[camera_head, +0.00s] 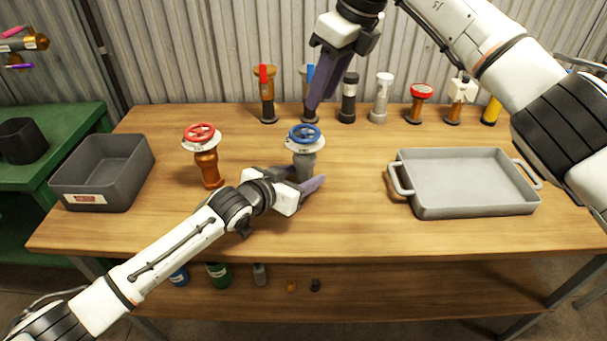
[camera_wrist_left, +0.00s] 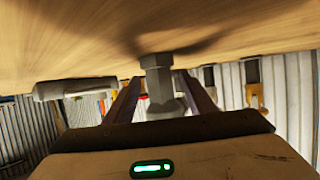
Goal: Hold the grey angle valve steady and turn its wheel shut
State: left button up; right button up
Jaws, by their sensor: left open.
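The grey angle valve (camera_head: 305,164) stands upright on the wooden table with a blue wheel (camera_head: 305,134) and a white disc under the wheel. My left gripper (camera_head: 303,179) is open low at the valve's body, one finger on each side. In the left wrist view the grey body (camera_wrist_left: 160,80) shows between the two fingers, with the table at the top of the picture; contact is unclear. My right gripper (camera_head: 312,100) hangs fingers-down above and behind the blue wheel, apparently empty. Its fingers overlap, so their gap is hidden.
An orange valve with a red wheel (camera_head: 202,150) stands left of the grey one, beside a dark grey bin (camera_head: 75,195). A grey tray (camera_head: 460,209) lies to the right. Several valves and fittings line the back, including a red-handled one (camera_head: 267,95). The front of the table is clear.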

pick_arm(q)
jog(key=shift+w+d, duration=0.15)
jog(key=shift+w, duration=0.1)
jog(key=shift+c, duration=0.4)
